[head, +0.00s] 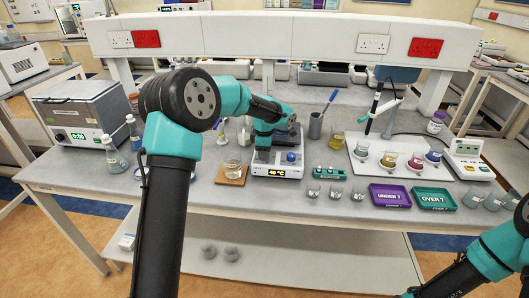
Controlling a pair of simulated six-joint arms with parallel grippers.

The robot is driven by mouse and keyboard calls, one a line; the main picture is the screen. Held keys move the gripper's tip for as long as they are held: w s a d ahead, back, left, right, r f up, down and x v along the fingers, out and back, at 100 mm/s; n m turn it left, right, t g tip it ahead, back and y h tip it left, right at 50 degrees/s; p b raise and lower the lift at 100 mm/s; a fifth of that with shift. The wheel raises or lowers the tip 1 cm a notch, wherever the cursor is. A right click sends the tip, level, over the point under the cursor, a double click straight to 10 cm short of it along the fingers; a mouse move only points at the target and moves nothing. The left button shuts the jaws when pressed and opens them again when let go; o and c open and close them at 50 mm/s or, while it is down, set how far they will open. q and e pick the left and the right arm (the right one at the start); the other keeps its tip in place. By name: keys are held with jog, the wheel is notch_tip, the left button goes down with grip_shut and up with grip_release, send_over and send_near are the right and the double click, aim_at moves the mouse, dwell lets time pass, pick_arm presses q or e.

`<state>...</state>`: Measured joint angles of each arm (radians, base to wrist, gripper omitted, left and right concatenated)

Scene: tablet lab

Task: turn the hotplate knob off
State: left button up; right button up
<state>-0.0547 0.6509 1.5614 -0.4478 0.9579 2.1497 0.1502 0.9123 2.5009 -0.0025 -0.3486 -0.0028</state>
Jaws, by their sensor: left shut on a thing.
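The white hotplate (277,171) stands on the bench near the middle of the head view. Its front display (276,172) is lit and seems to read 40 °C. A blue knob (291,157) shows on its right side, apart from my gripper. My left gripper (262,156) points down at the left part of the hotplate and is shut on a knob there. The gripper hides that knob, so its angle cannot be seen. Only links of my right arm show at the lower right edge; its gripper is out of view.
A beaker (232,162) on a wooden board stands left of the hotplate. A green rack (329,173) and small glass beakers (335,191) are to its right. Purple (390,205) and green trays (433,206) lie at the bench's front. A white overhead shelf (270,35) spans the back.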

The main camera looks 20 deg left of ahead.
pick_arm(q)
jog(key=shift+n, duration=1.2)
jog(key=o, duration=0.9)
jog(key=shift+o, duration=0.2)
notch_tip(320, 180, up, 17)
jog(key=shift+s+d+r, duration=0.15)
jog(key=shift+s+r, duration=0.05)
jog(key=shift+s, duration=0.15)
